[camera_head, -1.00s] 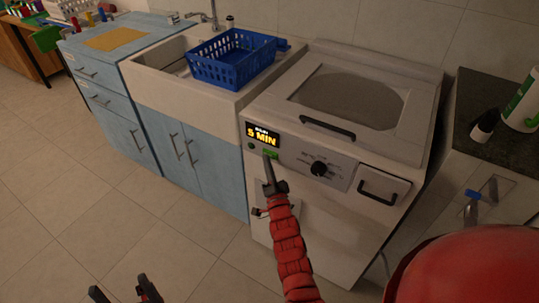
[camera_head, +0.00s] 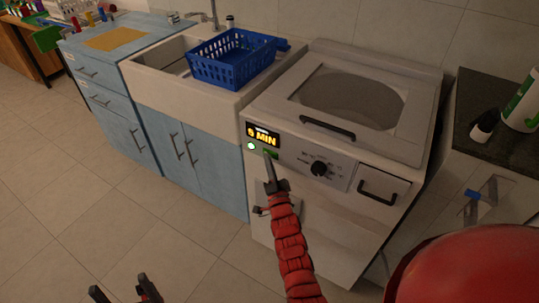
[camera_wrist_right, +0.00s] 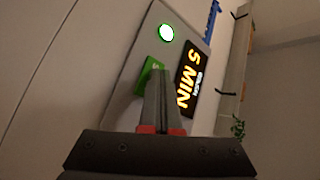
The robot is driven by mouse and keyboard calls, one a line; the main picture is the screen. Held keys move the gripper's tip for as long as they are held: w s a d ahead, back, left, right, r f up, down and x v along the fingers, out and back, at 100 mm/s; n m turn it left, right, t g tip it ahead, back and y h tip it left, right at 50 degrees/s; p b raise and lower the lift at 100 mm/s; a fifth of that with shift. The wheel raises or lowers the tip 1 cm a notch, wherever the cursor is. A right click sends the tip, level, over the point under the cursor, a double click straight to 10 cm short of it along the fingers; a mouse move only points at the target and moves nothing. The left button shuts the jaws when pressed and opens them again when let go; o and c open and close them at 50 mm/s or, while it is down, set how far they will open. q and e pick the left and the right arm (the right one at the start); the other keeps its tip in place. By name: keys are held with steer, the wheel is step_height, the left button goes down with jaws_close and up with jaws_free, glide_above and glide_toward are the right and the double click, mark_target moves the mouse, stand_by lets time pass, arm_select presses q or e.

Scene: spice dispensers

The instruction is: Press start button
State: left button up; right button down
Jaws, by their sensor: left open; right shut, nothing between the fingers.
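The green start button (camera_head: 271,153) is on the front panel of the white washing machine (camera_head: 335,215), below the display. It also shows in the right wrist view (camera_wrist_right: 151,70). My right gripper (camera_head: 268,158) is shut and empty, its fingertips at the button and partly covering it; they appear to touch it. The display (camera_wrist_right: 188,80) reads "5 MIN" in the right wrist view. A round indicator light (camera_head: 251,146) beside the button glows, and it is bright green-white in the right wrist view (camera_wrist_right: 167,33). My left gripper (camera_head: 123,290) is open and empty, low over the floor.
A black dial (camera_head: 318,168) and a drawer handle (camera_head: 378,196) are right of the button. A blue basket (camera_head: 232,60) sits on the sink at left. A dark counter (camera_head: 485,110) with bottles stands at right. The tiled floor (camera_head: 60,200) at front left is clear.

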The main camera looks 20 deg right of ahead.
steer(key=shift+s+a, duration=0.45)
steer(key=shift+a, duration=0.15)
steer(key=s+a, duration=0.1)
steer(key=a, duration=0.1)
steer(key=s+a, duration=0.2)
steer(key=shift+s, duration=0.1)
stand_by(0.5)
stand_by(0.6)
